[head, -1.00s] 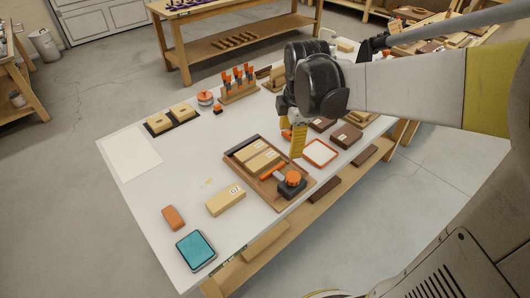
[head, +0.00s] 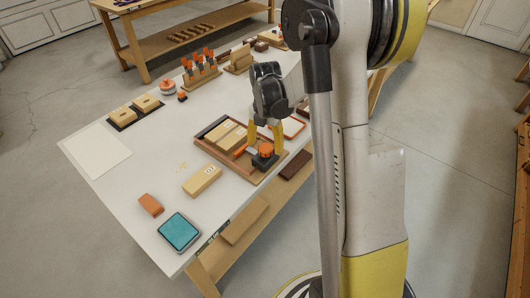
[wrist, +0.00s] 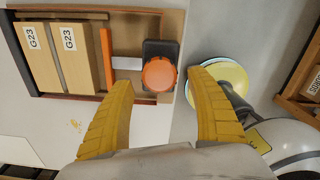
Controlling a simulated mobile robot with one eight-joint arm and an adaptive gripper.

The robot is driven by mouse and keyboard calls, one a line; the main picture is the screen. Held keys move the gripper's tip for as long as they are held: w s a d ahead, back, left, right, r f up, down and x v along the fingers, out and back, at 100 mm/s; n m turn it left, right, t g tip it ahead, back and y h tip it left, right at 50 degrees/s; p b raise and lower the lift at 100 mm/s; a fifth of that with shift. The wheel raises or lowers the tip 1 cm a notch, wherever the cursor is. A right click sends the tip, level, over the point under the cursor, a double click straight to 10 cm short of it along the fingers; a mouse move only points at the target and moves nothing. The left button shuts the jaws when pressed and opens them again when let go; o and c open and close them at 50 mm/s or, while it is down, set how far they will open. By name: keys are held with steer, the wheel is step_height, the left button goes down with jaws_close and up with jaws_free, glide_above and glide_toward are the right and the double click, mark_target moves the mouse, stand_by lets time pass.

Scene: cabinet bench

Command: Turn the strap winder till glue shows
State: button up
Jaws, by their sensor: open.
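The strap winder is an orange round knob (head: 266,149) on a black base (head: 264,163), at the near right corner of a wooden tray (head: 225,164). The knob (wrist: 159,73) also shows in the wrist view, just beyond and between the fingertips. My gripper (head: 265,143) is open above the winder, one yellow finger on each side. In the wrist view my gripper (wrist: 157,82) is empty; I cannot tell whether a finger touches the knob. An orange bar (wrist: 106,58) and a pale strip lie beside the winder. No glue can be made out.
The tray holds pale wooden blocks (wrist: 74,58), two labelled G23. A loose block (head: 202,181), an orange block (head: 151,204) and a teal pad (head: 179,231) lie on the near bench. An orange-rimmed frame (head: 293,127) lies right of the tray.

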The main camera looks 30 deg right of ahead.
steer(key=shift+f, duration=0.95)
steer(key=c, duration=1.2)
steer(key=shift+m, duration=0.4)
